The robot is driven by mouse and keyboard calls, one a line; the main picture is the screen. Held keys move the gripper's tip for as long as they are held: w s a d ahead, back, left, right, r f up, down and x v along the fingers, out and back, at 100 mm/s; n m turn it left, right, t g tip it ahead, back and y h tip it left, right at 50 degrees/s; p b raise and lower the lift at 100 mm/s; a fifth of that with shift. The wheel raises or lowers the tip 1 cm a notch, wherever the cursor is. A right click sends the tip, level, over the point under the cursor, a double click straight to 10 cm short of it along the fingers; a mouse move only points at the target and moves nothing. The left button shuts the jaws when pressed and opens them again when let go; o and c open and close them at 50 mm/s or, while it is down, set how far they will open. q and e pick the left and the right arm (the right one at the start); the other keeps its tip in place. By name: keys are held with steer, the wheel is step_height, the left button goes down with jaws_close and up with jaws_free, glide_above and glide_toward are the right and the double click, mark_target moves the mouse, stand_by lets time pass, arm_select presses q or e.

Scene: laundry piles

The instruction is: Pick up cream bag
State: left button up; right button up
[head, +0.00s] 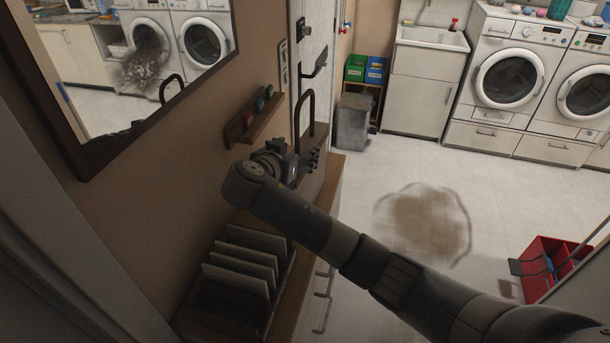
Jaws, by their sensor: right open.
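My right arm reaches in from the lower right, and its gripper (312,158) is over the far end of the wooden cabinet by the left wall. The gripper is open, and I see nothing between its fingers. A dark looped handle (305,97) stands up just behind the gripper. The body under this handle is mostly hidden by the gripper, so I cannot tell for sure that it is the cream bag. I cannot tell whether the gripper touches it. My left gripper is out of view.
The cabinet (335,178) carries a rack of upright panels (240,262) near me. A mirror (160,110) and small key shelf (252,115) are on the wall. A blurred brown round shape (424,222) and a red crate (545,262) are on the floor. Washers (507,78) line the back.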

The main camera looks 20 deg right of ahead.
mark_target(304, 147)
steer(key=p+x, duration=0.2)
steer(key=x, duration=0.2)
steer(key=shift+w+d+p, duration=0.1)
steer(key=shift+d+p, duration=0.05)
steer(key=shift+p, duration=0.25)
steer(key=shift+w+d+f, duration=0.15)
steer(key=shift+w+d, duration=0.05)
steer(key=shift+w+d+f, duration=0.1)
steer(key=shift+w+f, duration=0.1)
steer(key=c, duration=1.5)
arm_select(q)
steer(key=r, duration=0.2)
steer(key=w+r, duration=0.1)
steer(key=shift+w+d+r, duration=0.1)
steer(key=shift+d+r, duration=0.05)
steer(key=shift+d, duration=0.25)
arm_select(e)
jaws_close()
steer(key=shift+r, duration=0.1)
